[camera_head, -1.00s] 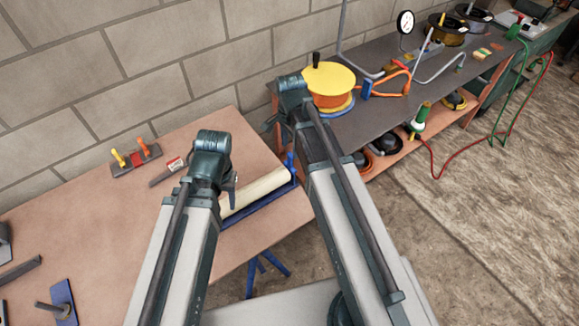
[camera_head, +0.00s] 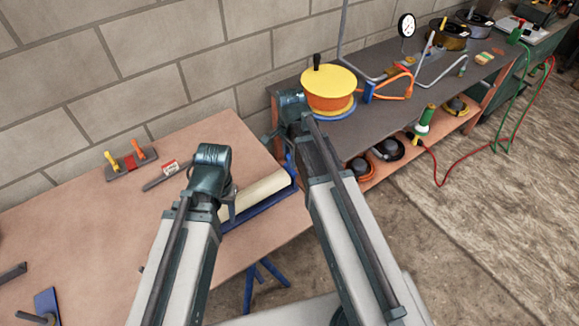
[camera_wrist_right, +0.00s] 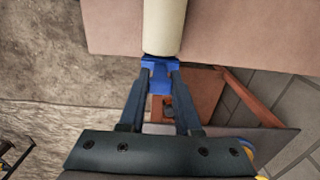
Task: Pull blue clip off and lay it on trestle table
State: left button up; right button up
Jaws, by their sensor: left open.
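A blue piece (camera_head: 289,163), which looks like the clip, stands at the right end of a cream roll (camera_head: 258,194) on the trestle table (camera_head: 90,215). In the right wrist view the blue piece (camera_wrist_right: 159,74) sits at the roll's end, between the fingertips of my right gripper (camera_wrist_right: 161,70). The fingers are apart with the blue piece between them; whether they press on it I cannot tell. In the head view my right arm partly hides this. My left gripper (camera_head: 233,206) is open at the roll's near side, largely hidden by its wrist.
A blue trough (camera_head: 262,208) lies along the roll. A marker-like tool (camera_head: 168,170) and a block with yellow and orange handles (camera_head: 130,162) lie behind. A grey bench (camera_head: 395,120) with an orange-yellow pot (camera_head: 329,88) stands right. The table's left part is mostly clear.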

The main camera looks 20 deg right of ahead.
grip_shut()
jog(key=shift+r, duration=0.15)
jog(key=shift+r+p, duration=2.9)
jog(key=shift+p, duration=0.15)
